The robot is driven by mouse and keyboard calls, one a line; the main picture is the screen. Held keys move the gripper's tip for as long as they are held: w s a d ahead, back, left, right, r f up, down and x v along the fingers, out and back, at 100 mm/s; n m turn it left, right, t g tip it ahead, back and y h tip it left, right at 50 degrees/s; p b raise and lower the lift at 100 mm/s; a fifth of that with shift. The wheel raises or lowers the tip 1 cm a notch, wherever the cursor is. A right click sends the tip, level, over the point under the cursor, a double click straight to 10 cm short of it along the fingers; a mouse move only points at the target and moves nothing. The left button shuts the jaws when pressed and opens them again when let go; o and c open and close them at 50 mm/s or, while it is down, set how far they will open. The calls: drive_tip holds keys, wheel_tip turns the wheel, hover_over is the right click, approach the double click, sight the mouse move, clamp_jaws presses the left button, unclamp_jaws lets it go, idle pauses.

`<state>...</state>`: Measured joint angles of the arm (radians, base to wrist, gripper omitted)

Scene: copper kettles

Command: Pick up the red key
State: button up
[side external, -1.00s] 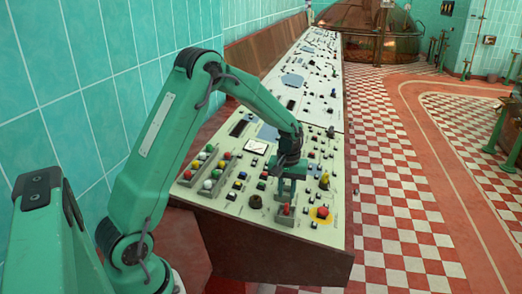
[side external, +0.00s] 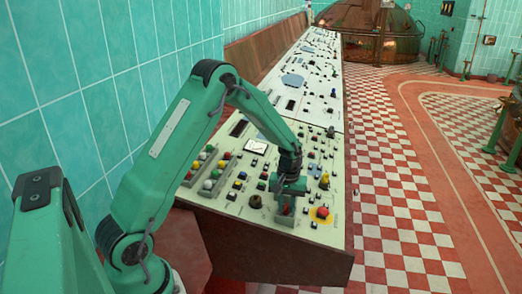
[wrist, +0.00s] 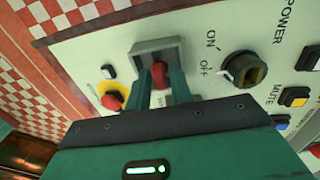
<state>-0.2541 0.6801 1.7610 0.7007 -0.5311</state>
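The red key (wrist: 159,74) is a small red piece standing in a grey bracket-like holder (wrist: 141,48) on the cream control panel. In the side view the red key (side external: 286,209) shows small and low beneath my gripper, near the panel's front edge. My gripper (side external: 288,205) is down over it. In the wrist view the two green fingers of my gripper (wrist: 160,82) stand apart, one on each side of the red key. They are very close to it; whether they touch it is hard to tell. The key's lower part is partly hidden.
A red button on a yellow ring (side external: 321,213) sits just right of my gripper. A black rotary knob (side external: 255,201) is to the left. Rows of coloured buttons and white, red and green knobs (side external: 209,184) fill the panel. A tiled wall stands left.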

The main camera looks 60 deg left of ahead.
sight(287, 204)
drive_tip(key=shift+c, duration=0.2)
clamp_jaws()
drive_tip(key=shift+r, duration=0.1)
drive_tip(key=shift+r, duration=0.75)
wheel_tip(287, 204, up, 2)
drive_tip(key=shift+r, duration=0.2)
drive_tip(key=s+d+r, duration=0.3)
drive_tip(key=d+r, duration=0.4)
drive_tip(key=d, duration=0.4)
drive_tip(key=shift+s, duration=0.15)
drive_tip(key=shift+d, duration=0.1)
